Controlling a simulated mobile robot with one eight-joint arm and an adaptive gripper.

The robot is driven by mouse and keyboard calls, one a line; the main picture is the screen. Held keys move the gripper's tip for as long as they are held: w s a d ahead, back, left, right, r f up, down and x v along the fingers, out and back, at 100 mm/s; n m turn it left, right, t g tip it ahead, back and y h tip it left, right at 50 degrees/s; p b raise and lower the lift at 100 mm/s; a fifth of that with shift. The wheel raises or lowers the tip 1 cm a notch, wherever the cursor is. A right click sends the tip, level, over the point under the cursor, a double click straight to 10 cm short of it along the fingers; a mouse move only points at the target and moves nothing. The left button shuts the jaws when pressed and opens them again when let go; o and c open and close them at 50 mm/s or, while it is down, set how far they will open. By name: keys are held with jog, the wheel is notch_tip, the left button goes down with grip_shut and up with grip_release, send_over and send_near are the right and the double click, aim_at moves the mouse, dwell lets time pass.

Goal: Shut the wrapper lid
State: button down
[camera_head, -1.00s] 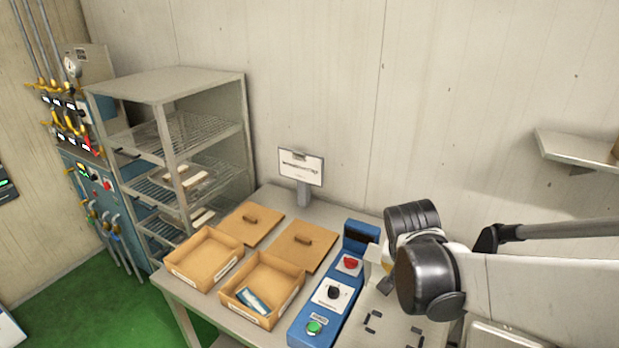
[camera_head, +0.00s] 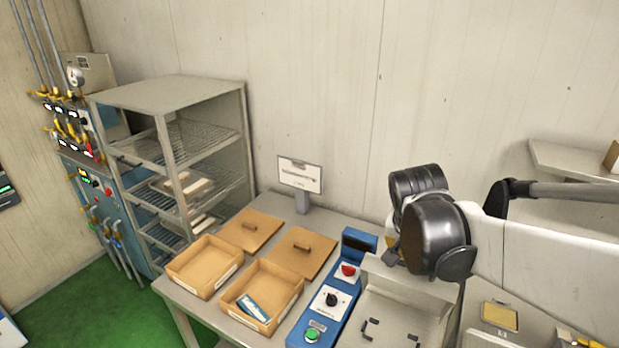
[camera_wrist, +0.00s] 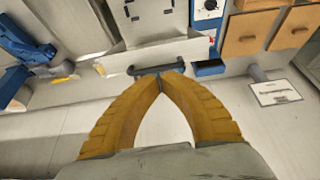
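The wrapper is a pale grey machine with black corner marks on its bed (camera_head: 388,333). A pale upright panel at its back, which looks like the raised lid (camera_head: 405,283), shows in the head view. In the wrist view a pale panel (camera_wrist: 160,52) carries a dark bar handle (camera_wrist: 140,71) along its edge. My gripper (camera_wrist: 160,77) has yellow fingers whose tips meet at this handle. It is shut; I cannot tell whether the tips touch or hold the bar. In the head view my wrist hides the gripper.
A blue control box (camera_head: 325,312) with red, black and green controls stands left of the wrapper. Two open cardboard boxes (camera_head: 228,283) and two wooden lids (camera_head: 250,232) lie further left. A sign (camera_head: 300,175) stands behind. A wall shelf (camera_head: 565,160) is at right.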

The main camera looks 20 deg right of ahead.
jog(key=s+a+f+n+t+y+b, duration=0.1)
jog(key=a+f+n+b, duration=0.3)
jog(key=a+f+b, duration=0.5)
jog(key=s+a+f+n+t+y+b, duration=0.2)
jog(key=s+a+f+n+b, duration=0.2)
jog(key=a+f+b, duration=0.5)
notch_tip(320, 180, down, 3)
jog(key=n+b, duration=0.1)
jog(key=b, duration=0.3)
jog(key=shift+s+r+t+y+b, duration=0.15)
jog(key=shift+s+t+y+b, duration=0.15)
jog(key=shift+y+b, duration=0.1)
jog(key=c, duration=1.8)
grip_release()
jog(key=shift+a+f+n, duration=0.2)
jog(key=shift+a+n, duration=0.05)
jog(key=shift+n, duration=0.05)
jog(key=shift+o, duration=0.2)
jog(key=shift+a+r, duration=0.1)
